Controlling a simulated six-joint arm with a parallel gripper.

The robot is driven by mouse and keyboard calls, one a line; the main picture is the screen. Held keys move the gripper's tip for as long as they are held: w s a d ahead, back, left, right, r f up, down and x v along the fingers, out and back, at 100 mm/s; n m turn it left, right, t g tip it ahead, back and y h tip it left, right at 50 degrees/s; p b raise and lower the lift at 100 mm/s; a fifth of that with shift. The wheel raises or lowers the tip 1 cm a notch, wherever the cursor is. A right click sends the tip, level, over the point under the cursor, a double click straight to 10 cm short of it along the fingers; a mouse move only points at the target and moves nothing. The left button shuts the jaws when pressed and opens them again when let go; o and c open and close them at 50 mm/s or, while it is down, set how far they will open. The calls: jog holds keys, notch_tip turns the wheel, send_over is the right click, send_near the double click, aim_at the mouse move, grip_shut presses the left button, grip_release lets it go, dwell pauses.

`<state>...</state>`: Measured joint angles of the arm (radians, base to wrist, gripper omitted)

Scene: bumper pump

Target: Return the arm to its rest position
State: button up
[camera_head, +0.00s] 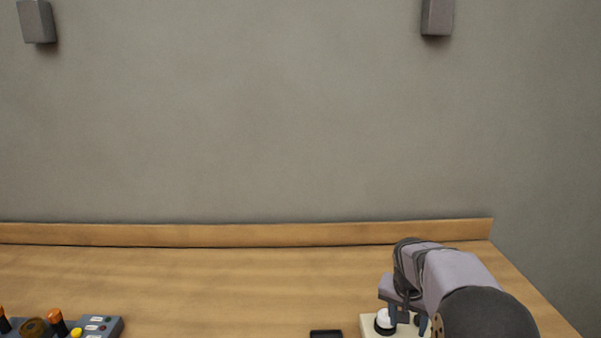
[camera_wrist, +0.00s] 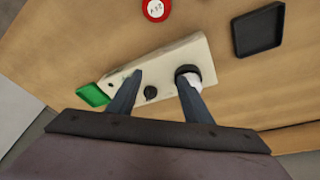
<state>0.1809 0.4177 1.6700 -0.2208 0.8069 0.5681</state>
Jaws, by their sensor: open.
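My gripper (camera_wrist: 160,92) is open, its two dark fingers spread over a cream-coloured box (camera_wrist: 173,62) in the wrist view. The box carries a dark knob (camera_wrist: 151,92) between the fingers and a white dome in a black ring (camera_wrist: 188,76) behind the right fingertip. I cannot tell whether that finger touches the dome. In the head view my gripper (camera_head: 405,318) is low at the bottom right, over the same box (camera_head: 368,326), with the white dome (camera_head: 384,319) beside a finger. Nothing shows held between the fingers.
A green tray (camera_wrist: 92,95) lies at the box's left end. A control panel (camera_head: 97,326) with knobs stands at far left in the head view. The middle of the table (camera_head: 220,285) is clear.

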jog(key=s+a+f+n+g, duration=0.1)
jog(key=s+a, duration=0.3)
jog(key=s, duration=0.4)
jog(key=s+a+f+n+y, duration=0.1)
jog(key=s+a+f+n, duration=0.1)
jog(key=s, duration=0.7)
jog(key=s+a+f+n+g+y, duration=0.1)
jog(key=s+a+f+n, duration=0.1)
jog(key=s+a+n, duration=0.2)
jog(key=s+a, duration=0.3)
jog(key=s, duration=0.2)
jog(key=shift+f+g, duration=0.25)
jog(key=shift+g, duration=0.05)
